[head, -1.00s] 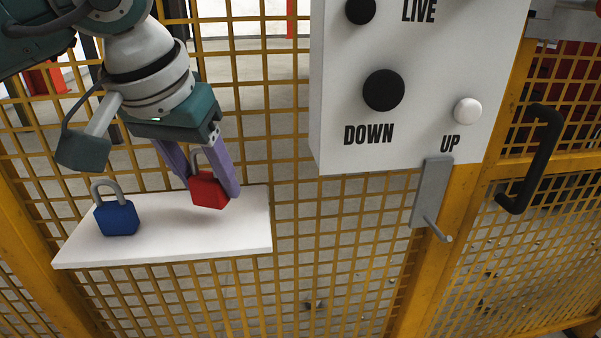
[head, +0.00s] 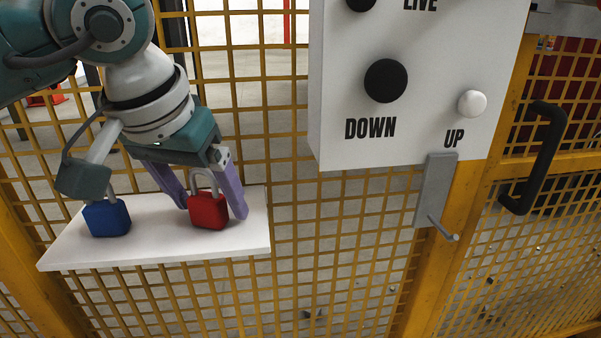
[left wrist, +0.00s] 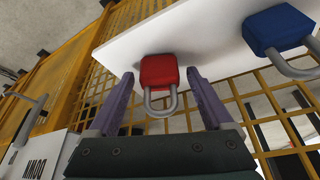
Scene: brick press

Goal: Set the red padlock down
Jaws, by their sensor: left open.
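The red padlock (head: 208,211) stands upright on the white shelf (head: 155,256), toward its right end, with its grey shackle up. My left gripper (head: 212,208) is open, with its purple fingers on either side of the padlock. In the left wrist view the red padlock (left wrist: 159,72) sits between the tips of the open left gripper (left wrist: 160,78), with gaps beside its shackle. The blue padlock (head: 107,218) stands on the shelf to the left, partly hidden by my arm; it also shows in the left wrist view (left wrist: 277,30). My right gripper is not in view.
A yellow mesh fence (head: 290,240) stands behind the shelf. A white control box (head: 425,60) with DOWN and UP buttons is to the right.

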